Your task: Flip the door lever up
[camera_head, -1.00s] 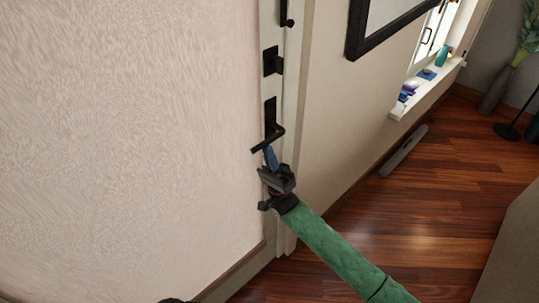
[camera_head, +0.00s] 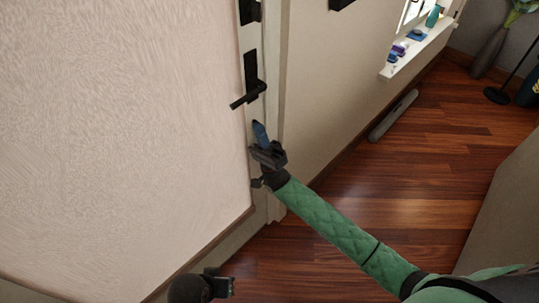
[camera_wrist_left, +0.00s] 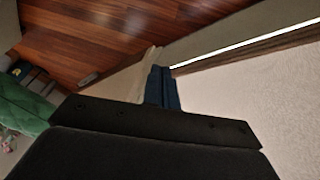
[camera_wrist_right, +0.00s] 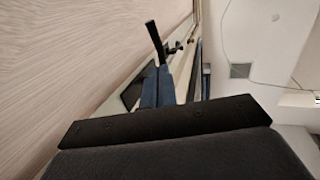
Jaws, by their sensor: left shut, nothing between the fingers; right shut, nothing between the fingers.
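The black door lever (camera_head: 248,96) juts from its dark plate on the door's edge and slants down to the left in the head view. It shows as a dark bar in the right wrist view (camera_wrist_right: 154,42). My right gripper (camera_head: 259,132), with blue fingers, is shut and empty. Its tips point up just below the lever, with a visible gap in the head view. The right fingers also show in the right wrist view (camera_wrist_right: 157,86). My left gripper is low at the bottom of the head view; its blue fingers (camera_wrist_left: 161,86) are shut and empty in the left wrist view.
The pale textured door (camera_head: 120,120) fills the left side. A dark lock fitting (camera_head: 249,11) sits above the lever plate. The wall runs along the right, with a windowsill (camera_head: 420,48) holding small items. The wooden floor (camera_head: 400,170) at right is largely open.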

